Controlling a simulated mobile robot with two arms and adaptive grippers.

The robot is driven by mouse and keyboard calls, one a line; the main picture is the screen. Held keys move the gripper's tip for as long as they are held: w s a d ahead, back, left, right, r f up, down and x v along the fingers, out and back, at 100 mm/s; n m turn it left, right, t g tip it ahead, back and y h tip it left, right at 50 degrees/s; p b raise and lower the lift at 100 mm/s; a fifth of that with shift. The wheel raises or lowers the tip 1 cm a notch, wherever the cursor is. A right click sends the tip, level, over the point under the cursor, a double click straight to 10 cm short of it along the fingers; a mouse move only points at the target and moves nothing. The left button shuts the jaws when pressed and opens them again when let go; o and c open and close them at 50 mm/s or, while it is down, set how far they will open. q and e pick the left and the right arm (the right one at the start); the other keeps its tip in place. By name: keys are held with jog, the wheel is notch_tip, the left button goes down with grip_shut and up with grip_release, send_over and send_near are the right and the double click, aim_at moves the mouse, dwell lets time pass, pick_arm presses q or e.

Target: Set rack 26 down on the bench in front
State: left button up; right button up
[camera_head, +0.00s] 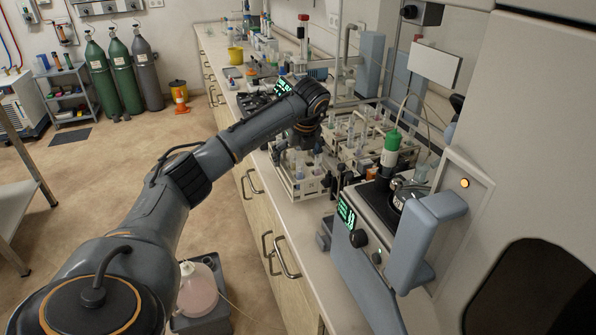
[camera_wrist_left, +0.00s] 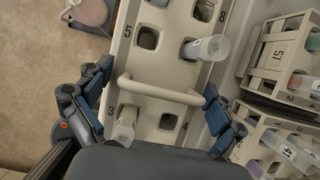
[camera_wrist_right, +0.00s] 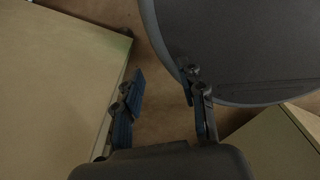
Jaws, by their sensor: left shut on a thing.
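A white rack (camera_head: 300,185) with tubes stands under my left gripper at the front edge of the bench (camera_head: 290,225). In the left wrist view the same rack (camera_wrist_left: 150,62) has numbered square holes, a cross handle (camera_wrist_left: 160,91) and a few tubes. My left gripper (camera_wrist_left: 158,97) is shut on the rack, its fingers at both ends of the handle. Its tips are hard to see in the head view. No number 26 is readable, and I cannot tell whether the rack's underside touches the bench. My right gripper (camera_wrist_right: 163,80) is open and empty, outside the head view.
More tube racks (camera_head: 370,150) stand just behind; one is marked 57 (camera_wrist_left: 272,60). A narrow bare strip runs along the bench front.

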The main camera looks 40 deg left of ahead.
pick_arm(q)
jog(key=shift+f, duration=0.6)
notch_tip(320, 180, down, 3)
jog(key=shift+f+p, duration=0.1)
jog(key=shift+p, duration=0.25)
jog(key=shift+w, duration=0.1)
jog(key=o, duration=1)
jog(key=shift+f, duration=0.1)
pick_arm(e)
jog(key=shift+w+d+r, duration=0.15)
jog(key=shift+w+r, duration=0.2)
jog(key=shift+w, duration=0.35)
jog(key=shift+s, duration=0.15)
